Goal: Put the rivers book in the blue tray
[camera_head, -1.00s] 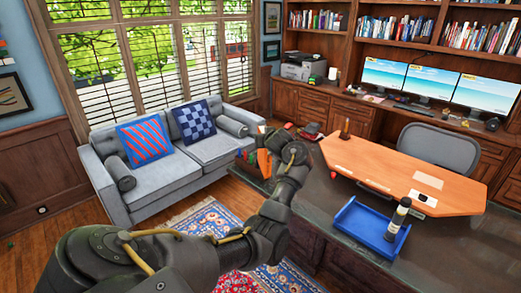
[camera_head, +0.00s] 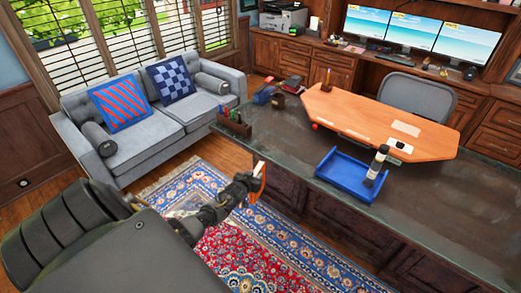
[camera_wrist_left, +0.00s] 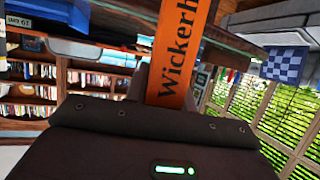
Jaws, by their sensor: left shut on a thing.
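An orange book (camera_head: 259,182) is held in my left gripper (camera_head: 250,188), over the floor in front of the desk's near side. Its spine shows in the left wrist view (camera_wrist_left: 180,60) with the letters "Wickerh"; the rest of the title is hidden or out of frame. I cannot read the word rivers on it. My left gripper is shut on this book. The blue tray (camera_head: 338,187) lies on the dark desk, to the right of the gripper and apart from it. My right gripper is not in view.
A pen holder (camera_head: 233,125) sits at the desk's left end. The orange-brown desktop panel (camera_head: 370,122) is behind the tray. The dark desk surface (camera_head: 280,145) left of the tray is bare.

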